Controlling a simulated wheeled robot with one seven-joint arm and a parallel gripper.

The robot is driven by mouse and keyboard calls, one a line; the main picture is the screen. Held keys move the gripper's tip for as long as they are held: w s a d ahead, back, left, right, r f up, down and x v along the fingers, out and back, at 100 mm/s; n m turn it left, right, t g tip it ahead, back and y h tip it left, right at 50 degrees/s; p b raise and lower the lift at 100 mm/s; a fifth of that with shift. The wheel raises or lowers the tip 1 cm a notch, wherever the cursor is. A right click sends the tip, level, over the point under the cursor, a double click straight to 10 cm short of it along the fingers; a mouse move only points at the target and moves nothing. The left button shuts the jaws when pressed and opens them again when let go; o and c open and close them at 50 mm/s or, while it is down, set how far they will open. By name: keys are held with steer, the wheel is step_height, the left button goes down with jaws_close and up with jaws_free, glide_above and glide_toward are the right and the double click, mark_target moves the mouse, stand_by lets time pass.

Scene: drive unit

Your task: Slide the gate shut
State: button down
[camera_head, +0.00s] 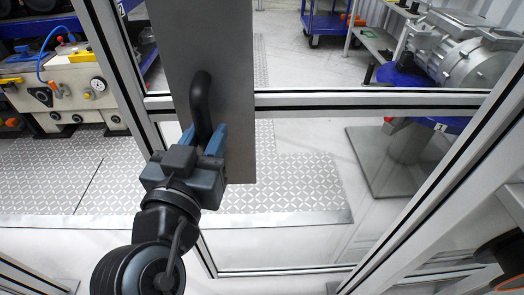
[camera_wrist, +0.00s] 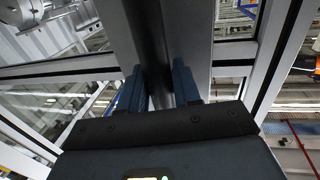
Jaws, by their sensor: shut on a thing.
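The gate shows in the head view as a framed panel with aluminium bars; its grey metal plate (camera_head: 232,75) carries a black bow handle (camera_head: 201,105). My gripper (camera_head: 204,140) is at the lower end of that handle, with its blue fingers on either side of it, shut on it. In the wrist view, the blue fingers of my gripper (camera_wrist: 158,88) stand on either side of a dark upright part, and the grey plate (camera_wrist: 190,30) rises behind. The exact contact between fingers and handle is partly hidden.
An aluminium post (camera_head: 112,60) stands left of the plate, and a slanted rail (camera_head: 440,190) runs at the right. Behind the gate are a patterned floor plate (camera_head: 285,185), a machine with a blue hose (camera_head: 70,85), and a grey motor unit (camera_head: 465,55) on a blue stand.

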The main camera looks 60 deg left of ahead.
steer(key=s+a+b, duration=0.6)
steer(key=s, duration=0.9)
steer(key=s+a+b, duration=0.6)
steer(key=s+a, duration=0.1)
steer(key=s, duration=0.9)
steer(key=s+a+b, duration=0.6)
steer(key=s, duration=0.9)
steer(key=shift+s+a, duration=0.25)
steer(key=shift+s, duration=0.15)
steer(key=c, duration=0.9)
jaws_free()
steer(key=shift+c, duration=0.2)
steer(key=shift+r, duration=0.1)
steer(key=w+d+r+p, duration=0.3)
steer(key=w+d+r, duration=0.3)
steer(key=w+r, duration=0.4)
steer(key=shift+d+r, duration=0.15)
steer(key=shift+r, duration=0.2)
